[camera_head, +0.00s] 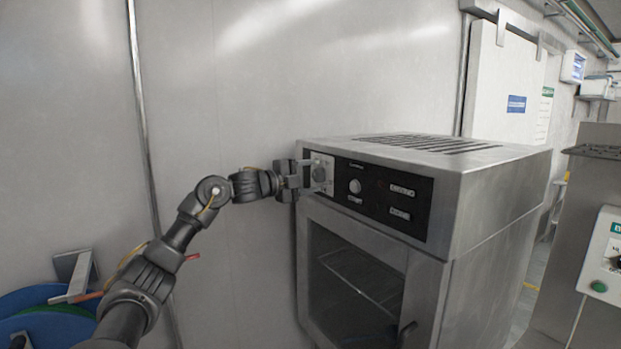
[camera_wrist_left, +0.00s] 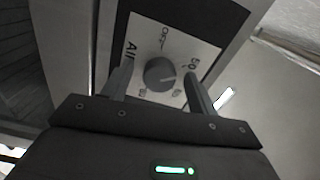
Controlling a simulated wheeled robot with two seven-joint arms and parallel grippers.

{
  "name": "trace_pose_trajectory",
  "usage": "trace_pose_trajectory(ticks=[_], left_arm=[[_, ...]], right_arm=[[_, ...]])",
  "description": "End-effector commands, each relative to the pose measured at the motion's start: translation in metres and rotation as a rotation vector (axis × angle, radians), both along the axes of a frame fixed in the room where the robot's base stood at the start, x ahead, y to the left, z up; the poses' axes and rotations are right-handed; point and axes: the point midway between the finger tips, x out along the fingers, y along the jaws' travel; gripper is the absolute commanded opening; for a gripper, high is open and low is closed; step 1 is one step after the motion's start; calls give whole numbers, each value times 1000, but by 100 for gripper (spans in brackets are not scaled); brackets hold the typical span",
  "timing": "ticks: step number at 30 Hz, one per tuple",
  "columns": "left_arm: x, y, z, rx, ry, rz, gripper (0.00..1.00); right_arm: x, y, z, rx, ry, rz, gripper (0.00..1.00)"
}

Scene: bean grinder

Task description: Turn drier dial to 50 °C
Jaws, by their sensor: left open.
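The drier (camera_head: 500,193) is a steel cabinet with a black control panel on its upper front. Its dial (camera_wrist_left: 159,74) is a dark round knob on a white plate (camera_wrist_left: 205,51); the wrist view shows "OFF", "AIR" and "50" printed around it. Which mark the knob points at I cannot tell. My left gripper (camera_wrist_left: 157,90) is open, its two fingers on either side of the dial, with gaps visible between fingers and knob. In the head view the left gripper (camera_head: 310,175) is at the panel's left end and partly hides the plate. My right gripper is not in view.
A second, pale knob (camera_head: 355,186) and two labelled displays (camera_head: 401,190) sit right of the dial. The drier's glass door (camera_head: 355,275) is below. A blue reel (camera_head: 35,310) is at lower left. A steel machine with a control box (camera_head: 603,255) stands at right.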

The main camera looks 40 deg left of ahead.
Motion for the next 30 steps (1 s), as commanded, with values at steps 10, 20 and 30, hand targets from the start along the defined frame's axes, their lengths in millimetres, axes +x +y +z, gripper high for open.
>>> trace_pose_trajectory(ticks=[10, 20, 30], left_arm=[[-45, 15, -6, 5, -1, 4, 59], [-95, 30, -4, 1, 0, 2, 59], [-104, 31, 0, 0, 1, -1, 59]], right_arm=[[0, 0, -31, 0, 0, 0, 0], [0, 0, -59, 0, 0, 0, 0], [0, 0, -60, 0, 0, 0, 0]])
